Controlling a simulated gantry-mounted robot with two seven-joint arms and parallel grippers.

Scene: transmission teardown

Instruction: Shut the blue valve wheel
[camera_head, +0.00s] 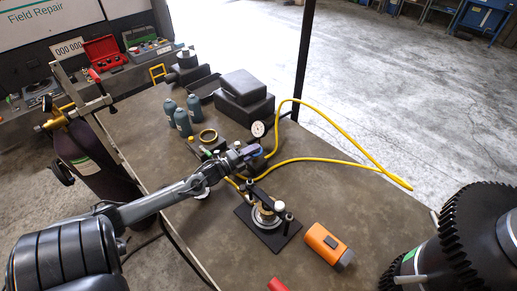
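A small blue-purple part (251,149), which looks like the blue valve wheel, shows at the tip of my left gripper, beside the round white gauge on the table. My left gripper (240,157) reaches in from the left over the middle of the table and is at the blue part, overlapping it in this view. The fingers are too small and too covered to tell whether they are open or shut on it. The fittings under the gripper are partly hidden. My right gripper is not in view.
A yellow hose (330,120) loops right of the gauge (258,129). A black plate with a metal fixture (266,213) and an orange block (328,246) lie nearer. Grey-blue bottles (182,121) and black cases (245,98) stand behind. A large black gear (470,240) is at right.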

